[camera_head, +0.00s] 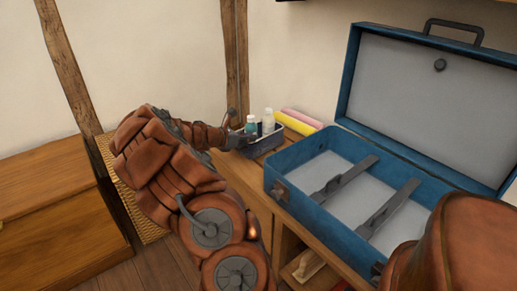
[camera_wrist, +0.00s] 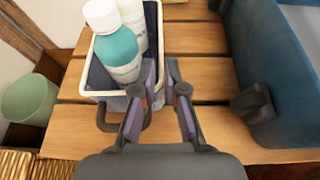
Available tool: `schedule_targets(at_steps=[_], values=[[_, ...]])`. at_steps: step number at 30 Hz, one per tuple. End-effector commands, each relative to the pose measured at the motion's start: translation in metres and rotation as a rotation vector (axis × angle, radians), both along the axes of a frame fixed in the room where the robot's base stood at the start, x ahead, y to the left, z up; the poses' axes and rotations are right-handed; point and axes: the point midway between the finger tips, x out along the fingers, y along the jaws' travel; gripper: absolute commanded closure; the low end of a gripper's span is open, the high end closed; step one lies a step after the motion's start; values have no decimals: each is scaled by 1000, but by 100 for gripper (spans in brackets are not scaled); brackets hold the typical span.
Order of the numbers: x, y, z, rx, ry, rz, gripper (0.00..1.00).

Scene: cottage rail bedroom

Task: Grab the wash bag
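The wash bag is probably the small dark container with a pale rim and a dark handle, holding bottles; nothing else in view fits better. It stands on the wooden slatted surface at the upper left in the wrist view (camera_wrist: 97,72) and left of the blue suitcase in the head view (camera_head: 266,146). A teal bottle with a white cap (camera_wrist: 117,50) and a white bottle stand in it. My gripper (camera_wrist: 162,68) has its fingers apart at the container's near right corner, the left finger overlapping its rim in the picture. Contact cannot be told. The head view shows my gripper beside the container (camera_head: 236,134).
An open blue suitcase (camera_head: 322,206) with grey straps lies right of the container. Yellow and pink rolls (camera_head: 300,119) lie behind the container. A green bin (camera_wrist: 30,98) stands lower left in the wrist view. A wooden chest (camera_head: 55,210) stands at far left.

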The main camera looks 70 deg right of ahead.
Motion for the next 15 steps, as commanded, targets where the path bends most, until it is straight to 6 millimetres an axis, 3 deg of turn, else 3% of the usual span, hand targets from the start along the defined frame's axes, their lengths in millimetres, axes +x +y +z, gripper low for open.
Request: schedule_targets(at_steps=[15], values=[[-19,-35,-22,0,5,2,89]])
